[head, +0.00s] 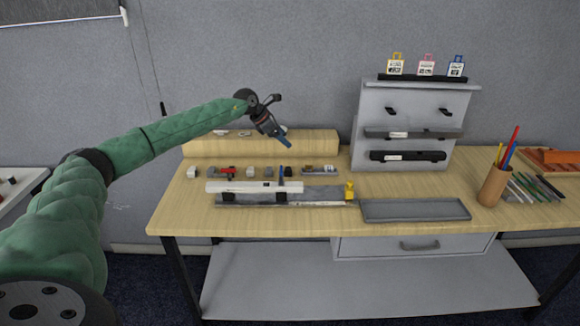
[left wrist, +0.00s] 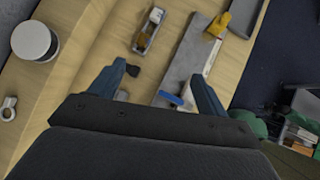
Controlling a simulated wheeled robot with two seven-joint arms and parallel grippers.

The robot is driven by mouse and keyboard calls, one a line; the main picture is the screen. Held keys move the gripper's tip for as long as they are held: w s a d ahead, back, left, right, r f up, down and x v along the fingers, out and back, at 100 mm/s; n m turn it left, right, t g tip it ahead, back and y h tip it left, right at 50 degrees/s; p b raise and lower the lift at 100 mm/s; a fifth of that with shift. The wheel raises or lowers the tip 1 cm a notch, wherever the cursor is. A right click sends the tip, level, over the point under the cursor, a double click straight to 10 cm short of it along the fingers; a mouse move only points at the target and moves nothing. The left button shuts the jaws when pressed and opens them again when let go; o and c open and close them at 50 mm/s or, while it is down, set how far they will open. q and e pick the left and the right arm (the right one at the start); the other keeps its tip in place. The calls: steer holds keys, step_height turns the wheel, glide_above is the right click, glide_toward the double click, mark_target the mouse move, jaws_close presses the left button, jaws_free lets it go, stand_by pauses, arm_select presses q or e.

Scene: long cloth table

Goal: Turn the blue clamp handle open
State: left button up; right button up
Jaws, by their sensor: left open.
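The blue clamp handle (head: 282,173) stands up at the back of a long grey fixture (head: 322,193) on the wooden table. In the left wrist view the handle (left wrist: 171,99) appears as a short blue bar between my finger lines, nearer the right finger. A white bar (head: 240,187) lies along the fixture, with dark clamp parts beside it. My left gripper (head: 285,141) is above the back of the table, above the handle and apart from it. Its two blue fingers (left wrist: 160,82) are spread with nothing held. My right gripper is not in view.
A yellow piece (head: 349,191) stands at the fixture's right end, beside an empty grey tray (head: 415,211). Small parts, including a red one (head: 226,171), line the space behind the fixture. A grey rack (head: 410,125) and a pencil cup (head: 494,186) stand to the right.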

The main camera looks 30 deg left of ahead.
mark_target(281, 169)
arm_select(q)
steer(key=s+a+f+m+g+y, duration=0.1)
steer(key=s+a+f+m+g, duration=0.1)
steer(key=s+f+m+g, duration=0.3)
steer(key=f+p, duration=0.1)
steer(key=d+f+n+p, duration=0.1)
steer(key=d+f+n+t+p, duration=0.1)
steer(key=shift+w+d+f, duration=0.25)
steer(key=shift+w, duration=0.05)
steer(key=shift+p+x, duration=0.4)
steer(key=shift+x, duration=0.55)
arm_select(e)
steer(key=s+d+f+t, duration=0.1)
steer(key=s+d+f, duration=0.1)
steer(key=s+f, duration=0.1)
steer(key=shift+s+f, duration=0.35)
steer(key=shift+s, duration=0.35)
arm_select(q)
steer(key=shift+s, duration=0.1)
steer(key=c, duration=1)
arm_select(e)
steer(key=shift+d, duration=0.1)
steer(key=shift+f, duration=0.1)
